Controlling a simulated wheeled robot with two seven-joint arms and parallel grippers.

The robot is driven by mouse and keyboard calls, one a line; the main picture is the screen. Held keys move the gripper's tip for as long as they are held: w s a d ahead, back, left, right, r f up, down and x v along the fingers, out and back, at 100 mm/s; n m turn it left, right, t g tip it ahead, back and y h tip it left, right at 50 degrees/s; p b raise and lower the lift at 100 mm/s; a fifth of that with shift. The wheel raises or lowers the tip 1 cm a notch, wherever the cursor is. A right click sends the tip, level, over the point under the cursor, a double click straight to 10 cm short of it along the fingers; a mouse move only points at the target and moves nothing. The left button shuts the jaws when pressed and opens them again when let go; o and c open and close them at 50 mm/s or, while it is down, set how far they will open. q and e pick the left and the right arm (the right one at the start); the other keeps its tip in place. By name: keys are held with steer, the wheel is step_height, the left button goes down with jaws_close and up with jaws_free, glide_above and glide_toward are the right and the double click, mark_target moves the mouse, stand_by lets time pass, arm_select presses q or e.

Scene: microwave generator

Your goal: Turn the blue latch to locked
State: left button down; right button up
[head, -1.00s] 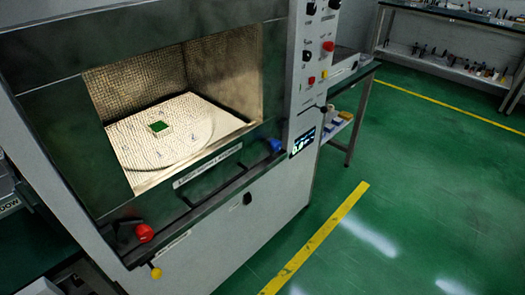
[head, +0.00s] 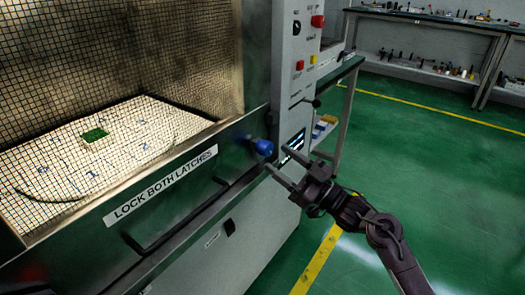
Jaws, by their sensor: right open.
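The blue latch (head: 262,147) is a round blue knob at the right end of the microwave door's lower frame. My right gripper (head: 277,160) comes in from the right with its two fingers spread. Its fingertips are just right of and below the blue latch, and I cannot tell whether they touch it. Nothing shows between the fingers. The door bears a label (head: 162,186) reading "LOCK BOTH LATCHES". A blurred red latch (head: 33,274) shows at the lower left. My left gripper is out of view.
A dark door handle bar (head: 180,222) runs below the label. The control panel (head: 298,75) with red and black knobs stands above right of the latch. A green item (head: 94,134) lies inside behind the mesh. The green floor to the right is clear.

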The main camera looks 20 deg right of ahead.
mark_target(270, 153)
steer(key=x, duration=0.5)
steer(key=shift+w, duration=0.2)
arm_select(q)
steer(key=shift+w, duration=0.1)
arm_select(e)
steer(key=shift+f, duration=0.1)
steer(key=c, duration=0.9)
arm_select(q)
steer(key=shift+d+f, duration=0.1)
